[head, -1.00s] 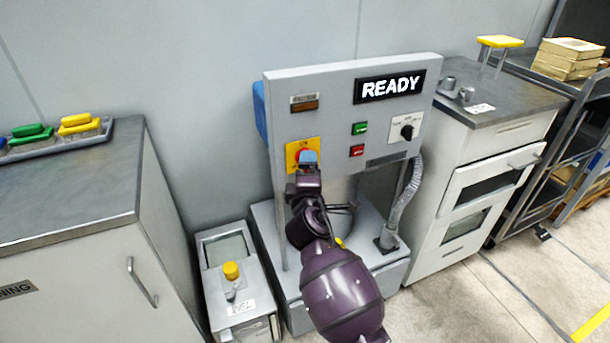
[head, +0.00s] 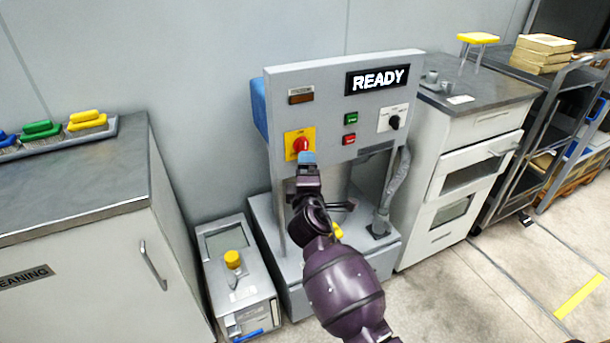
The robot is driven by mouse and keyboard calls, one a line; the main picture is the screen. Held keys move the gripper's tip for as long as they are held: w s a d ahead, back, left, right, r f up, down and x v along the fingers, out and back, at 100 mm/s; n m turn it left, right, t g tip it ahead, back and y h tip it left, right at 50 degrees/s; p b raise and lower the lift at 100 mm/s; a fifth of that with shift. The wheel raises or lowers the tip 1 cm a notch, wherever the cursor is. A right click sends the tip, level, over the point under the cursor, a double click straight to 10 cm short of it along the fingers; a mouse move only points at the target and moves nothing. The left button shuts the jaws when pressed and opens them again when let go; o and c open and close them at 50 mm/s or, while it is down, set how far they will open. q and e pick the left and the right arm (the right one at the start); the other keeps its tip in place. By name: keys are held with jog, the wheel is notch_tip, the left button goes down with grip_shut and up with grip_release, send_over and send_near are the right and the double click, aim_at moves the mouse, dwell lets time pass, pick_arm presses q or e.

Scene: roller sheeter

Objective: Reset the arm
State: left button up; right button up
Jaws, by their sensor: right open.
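My right arm reaches up from the bottom of the head view. Its gripper (head: 308,160), with blue fingertips, is open and sits just below the red rotary switch (head: 301,145) on its yellow plate. I cannot tell whether the fingertips touch the plate. The switch shows in full above the fingertips. The grey control panel (head: 330,75) of the roller sheeter carries a display (head: 377,80) that reads READY. My left gripper is not in view.
The panel also has a green button (head: 351,118), a red button (head: 349,139) and a black selector knob (head: 394,122). A corrugated hose (head: 396,185) hangs at its right. A grey box with a yellow knob (head: 232,259) stands left. Counters (head: 75,195) flank the machine.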

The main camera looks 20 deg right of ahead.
dwell(0.6)
jog(key=s+d+f+m+g+y+p, duration=0.1)
jog(key=s+f+m, duration=0.3)
jog(key=s, duration=0.8)
jog(key=s+d+f+m+g+y+p, duration=0.1)
jog(key=s+f+m+g+y, duration=0.2)
jog(key=s+f, duration=0.4)
jog(key=s+d+f+m+g+y+p, duration=0.1)
jog(key=s+f+m, duration=0.4)
jog(key=s, duration=1.4)
jog(key=shift+d+f+m+g+y, duration=0.2)
jog(key=shift+f+m+g+y, duration=0.1)
jog(key=shift+f+g+y, duration=0.3)
jog(key=shift+s, duration=0.1)
